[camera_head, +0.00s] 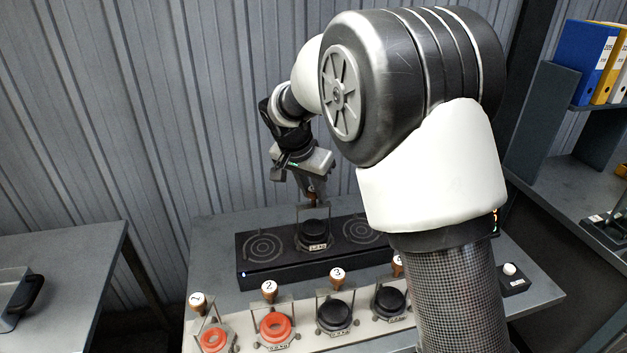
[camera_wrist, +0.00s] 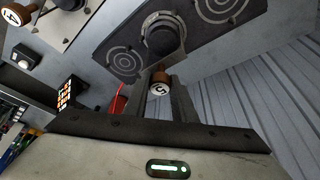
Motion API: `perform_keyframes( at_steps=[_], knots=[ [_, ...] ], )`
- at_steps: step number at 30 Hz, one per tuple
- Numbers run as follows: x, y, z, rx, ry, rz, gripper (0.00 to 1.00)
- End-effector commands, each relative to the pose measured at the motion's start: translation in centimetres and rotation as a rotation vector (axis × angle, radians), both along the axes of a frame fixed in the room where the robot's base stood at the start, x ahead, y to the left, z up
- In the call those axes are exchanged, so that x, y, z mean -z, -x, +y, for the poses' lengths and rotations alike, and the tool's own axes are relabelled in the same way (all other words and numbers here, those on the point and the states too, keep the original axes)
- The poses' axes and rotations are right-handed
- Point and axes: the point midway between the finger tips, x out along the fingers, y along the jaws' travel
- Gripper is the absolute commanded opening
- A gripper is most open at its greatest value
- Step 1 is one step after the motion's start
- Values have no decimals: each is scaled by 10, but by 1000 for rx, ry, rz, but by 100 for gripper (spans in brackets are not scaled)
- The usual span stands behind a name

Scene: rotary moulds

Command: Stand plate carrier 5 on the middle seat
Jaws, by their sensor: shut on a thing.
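Plate carrier 5 (camera_head: 314,229) has a dark round body, an upright frame and a brown knob. The knob shows a 5 in the wrist view (camera_wrist: 160,84). My gripper (camera_head: 312,194) is shut on the knob from above; its fingers also show in the wrist view (camera_wrist: 167,98). The carrier is upright over the middle of the long black base (camera_head: 290,266), between the left ringed seat (camera_head: 262,247) and the right ringed seat (camera_head: 360,229). The carrier hides the middle seat. I cannot tell whether it touches the seat.
In front, a pale rack holds carrier 1 (camera_head: 214,338) and carrier 2 (camera_head: 275,326) with red rings, and carrier 3 (camera_head: 334,314) and another (camera_head: 390,301) with black ones. A button box (camera_head: 511,280) sits at right. A ribbed wall (camera_head: 150,120) stands behind.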

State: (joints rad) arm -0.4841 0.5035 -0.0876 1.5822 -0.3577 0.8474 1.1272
Motion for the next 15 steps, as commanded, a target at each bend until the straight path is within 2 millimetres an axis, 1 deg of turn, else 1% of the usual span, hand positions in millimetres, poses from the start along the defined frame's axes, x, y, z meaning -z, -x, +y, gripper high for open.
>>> perform_keyframes(
  at_steps=[1,6,11,12,14,15],
  knots=[
    [-3,-2,0,0,-3,-8,0],
    [-4,-2,0,-1,-3,-10,0],
    [1,-2,0,0,-2,-9,0],
    [2,0,0,-1,-1,-3,31],
    [2,0,0,0,0,-2,41],
    [2,0,0,0,0,-2,43]
  ],
)
